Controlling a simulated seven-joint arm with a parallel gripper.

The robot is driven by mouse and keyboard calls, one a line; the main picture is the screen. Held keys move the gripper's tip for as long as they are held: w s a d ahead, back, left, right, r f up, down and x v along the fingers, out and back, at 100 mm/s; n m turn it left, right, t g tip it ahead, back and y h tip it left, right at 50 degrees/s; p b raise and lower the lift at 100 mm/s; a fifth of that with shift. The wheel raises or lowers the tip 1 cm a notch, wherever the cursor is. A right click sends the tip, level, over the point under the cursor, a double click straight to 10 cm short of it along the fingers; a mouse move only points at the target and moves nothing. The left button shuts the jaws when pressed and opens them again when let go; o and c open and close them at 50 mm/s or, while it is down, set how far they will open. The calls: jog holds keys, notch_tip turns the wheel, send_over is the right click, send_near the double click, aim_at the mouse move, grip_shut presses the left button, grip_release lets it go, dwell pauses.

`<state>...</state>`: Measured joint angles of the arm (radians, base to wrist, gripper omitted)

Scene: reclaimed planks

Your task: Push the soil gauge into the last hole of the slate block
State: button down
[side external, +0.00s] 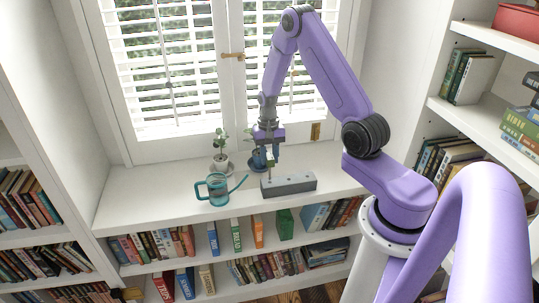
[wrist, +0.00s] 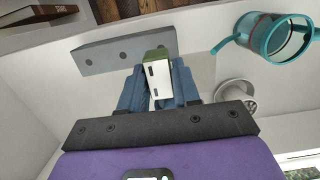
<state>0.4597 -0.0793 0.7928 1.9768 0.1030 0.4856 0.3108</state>
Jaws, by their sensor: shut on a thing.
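The slate block (side external: 290,186) is a long grey bar lying on the white window shelf. In the wrist view the block (wrist: 105,54) shows small dark holes along its top, and one end is partly covered by the soil gauge. The soil gauge (wrist: 159,78) has a white face with dark slots and a green edge. My gripper (wrist: 158,92) is shut on it, with a blue finger on either side. In the side view my gripper (side external: 268,148) is above the block's left end, with the gauge below it. The gauge's lower tip is hidden, so I cannot tell whether it is in a hole.
A teal watering can (side external: 217,190) stands just left of the block, its spout pointing toward it. The shelf right of the block is clear. Books fill the shelves below.

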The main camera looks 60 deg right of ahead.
jog(key=shift+f, duration=2.6)
jog(key=c, duration=0.7)
grip_release()
jog(key=shift+c, duration=0.2)
notch_tip(320, 180, up, 17)
jog(key=w+d, duration=0.1)
jog(key=shift+w+d+r, duration=0.15)
jog(key=shift+w+d, duration=0.05)
jog(key=shift+d, duration=0.05)
jog(key=shift+r, duration=0.15)
notch_tip(320, 180, up, 9)
dwell(1.4)
